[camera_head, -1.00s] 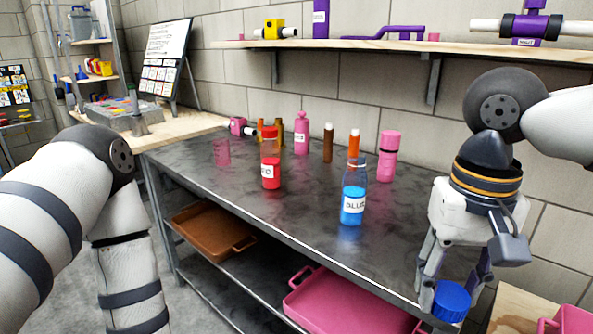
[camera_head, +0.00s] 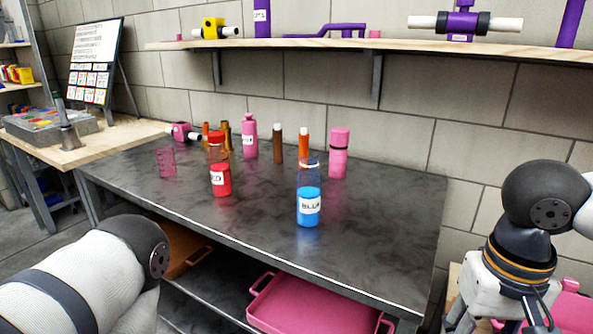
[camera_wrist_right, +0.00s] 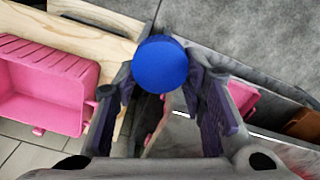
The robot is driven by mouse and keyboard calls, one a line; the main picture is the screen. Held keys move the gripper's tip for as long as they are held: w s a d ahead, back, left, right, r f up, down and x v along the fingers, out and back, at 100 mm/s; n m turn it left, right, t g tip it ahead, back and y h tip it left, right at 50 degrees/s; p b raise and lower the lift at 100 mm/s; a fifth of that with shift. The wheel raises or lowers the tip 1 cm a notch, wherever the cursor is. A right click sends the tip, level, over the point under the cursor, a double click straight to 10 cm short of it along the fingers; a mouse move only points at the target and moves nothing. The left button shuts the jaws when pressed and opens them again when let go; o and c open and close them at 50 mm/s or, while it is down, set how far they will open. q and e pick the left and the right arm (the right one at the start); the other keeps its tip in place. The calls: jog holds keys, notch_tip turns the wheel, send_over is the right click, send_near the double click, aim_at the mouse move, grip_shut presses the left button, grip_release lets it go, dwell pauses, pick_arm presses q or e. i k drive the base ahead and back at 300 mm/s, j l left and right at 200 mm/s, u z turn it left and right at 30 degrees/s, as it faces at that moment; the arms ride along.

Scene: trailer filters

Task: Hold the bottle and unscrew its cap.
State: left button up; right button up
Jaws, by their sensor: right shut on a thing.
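The blue-labelled bottle (camera_head: 308,207) stands upright on the dark table, with blue contents and a clear upper part. I see no blue cap on it. A red-labelled bottle (camera_head: 221,180) with a red cap (camera_head: 216,138) stands to its left. My right gripper (camera_wrist_right: 160,88) is shut on a round blue cap (camera_wrist_right: 160,62), seen in the right wrist view. In the head view the right gripper is at the bottom right, off the table's right end, with its fingertips out of frame. My left arm enters at the lower left; its gripper is out of view.
Behind the bottles stand a pink bottle (camera_head: 249,137), a pink flask (camera_head: 338,155) and brown and orange tubes. A pink tray (camera_head: 290,312) lies under the table. The table's right part is clear.

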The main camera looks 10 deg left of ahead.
aim_at(309, 177)
jog(key=i+j, duration=0.2)
jog(key=j, duration=0.25)
jog(key=i+j+u, duration=0.1)
jog(key=j, duration=0.35)
jog(key=i+j, duration=0.25)
jog(key=j, duration=0.15)
jog(key=i+j+u, duration=0.15)
jog(key=j, duration=0.3)
jog(key=i+j, duration=0.25)
jog(key=j, duration=0.15)
